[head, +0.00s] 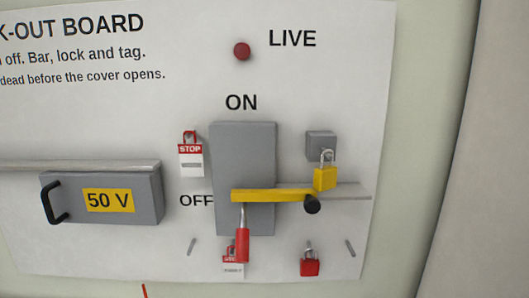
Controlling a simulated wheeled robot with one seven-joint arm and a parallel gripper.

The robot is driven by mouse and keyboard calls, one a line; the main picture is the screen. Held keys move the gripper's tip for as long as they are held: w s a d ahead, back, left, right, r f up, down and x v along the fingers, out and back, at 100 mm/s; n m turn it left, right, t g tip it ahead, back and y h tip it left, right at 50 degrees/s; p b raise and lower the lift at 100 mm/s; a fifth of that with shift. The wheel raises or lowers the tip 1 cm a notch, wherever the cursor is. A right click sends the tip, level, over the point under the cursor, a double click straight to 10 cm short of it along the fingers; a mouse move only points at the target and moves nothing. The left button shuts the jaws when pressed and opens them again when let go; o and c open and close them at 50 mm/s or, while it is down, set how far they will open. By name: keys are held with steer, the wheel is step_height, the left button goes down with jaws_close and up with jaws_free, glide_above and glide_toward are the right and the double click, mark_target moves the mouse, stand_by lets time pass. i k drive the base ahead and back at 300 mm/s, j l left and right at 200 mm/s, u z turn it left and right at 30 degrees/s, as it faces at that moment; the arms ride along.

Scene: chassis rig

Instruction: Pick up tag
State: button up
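A white tag with a red STOP band (190,160) hangs upright on the white board, left of the grey switch box. A second red and white tag (233,266) hangs below the switch box, partly hidden behind a red-handled piece with a metal loop (242,245). My gripper is not in view.
A yellow padlock (325,179) hangs near a grey block (321,144), above a black knob (312,204). A red padlock (310,267) hangs lower right. Bare pegs (191,246) stick out. A 50 V cover (146,198) with a black handle (52,201) stands left, under a rail.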

mark_target(191, 154)
steer(key=k+j, duration=0.1)
steer(key=j, duration=0.45)
steer(key=k+j, duration=0.1)
steer(key=j, duration=0.45)
steer(key=k+j, duration=0.1)
steer(key=j, duration=0.45)
